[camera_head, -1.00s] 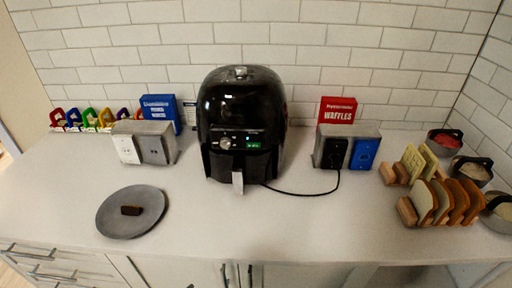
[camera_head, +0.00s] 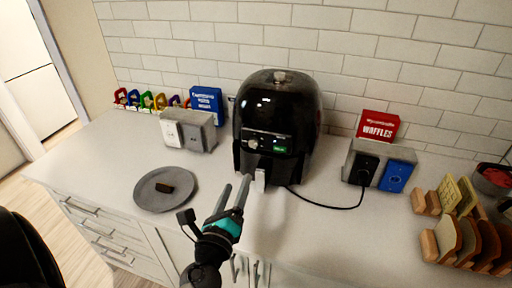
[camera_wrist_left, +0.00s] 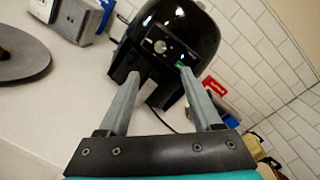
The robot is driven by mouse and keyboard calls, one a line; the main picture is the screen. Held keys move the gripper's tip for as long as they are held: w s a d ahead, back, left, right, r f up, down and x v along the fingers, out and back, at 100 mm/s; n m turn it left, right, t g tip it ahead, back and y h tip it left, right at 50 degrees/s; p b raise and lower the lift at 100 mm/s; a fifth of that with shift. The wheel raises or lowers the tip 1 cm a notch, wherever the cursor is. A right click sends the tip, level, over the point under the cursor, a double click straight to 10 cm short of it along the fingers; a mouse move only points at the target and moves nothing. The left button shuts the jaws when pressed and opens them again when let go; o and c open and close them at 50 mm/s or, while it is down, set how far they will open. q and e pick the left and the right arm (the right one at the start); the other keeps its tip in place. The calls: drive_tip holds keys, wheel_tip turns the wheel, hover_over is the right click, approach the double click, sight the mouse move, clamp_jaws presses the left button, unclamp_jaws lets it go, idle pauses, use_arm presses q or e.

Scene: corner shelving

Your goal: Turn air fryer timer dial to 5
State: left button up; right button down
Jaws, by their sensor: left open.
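The black air fryer (camera_head: 278,112) stands on the white counter against the tiled wall. Its round silver timer dial (camera_head: 253,143) is on the front panel, left of a small green display (camera_head: 280,149). The dial also shows in the left wrist view (camera_wrist_left: 160,46), beyond and between the fingers. My left gripper (camera_head: 236,188) is open and empty, in front of and below the fryer's front, apart from the dial. It also shows in the left wrist view (camera_wrist_left: 157,72) with its fingers spread wide. I cannot read the dial's setting. My right gripper is not in view.
A grey plate (camera_head: 150,199) with a dark piece lies left of the gripper. Outlet boxes (camera_head: 199,143) stand left and right of the fryer. A black cord (camera_head: 330,206) runs along the counter. Bread racks (camera_head: 430,246) are at the right.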

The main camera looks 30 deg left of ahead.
sight(252, 144)
use_arm(q)
drive_tip(key=p+x, duration=0.2)
drive_tip(key=x, duration=1.1)
drive_tip(key=shift+w, duration=0.15)
drive_tip(key=shift+x, duration=0.95)
clamp_jaws()
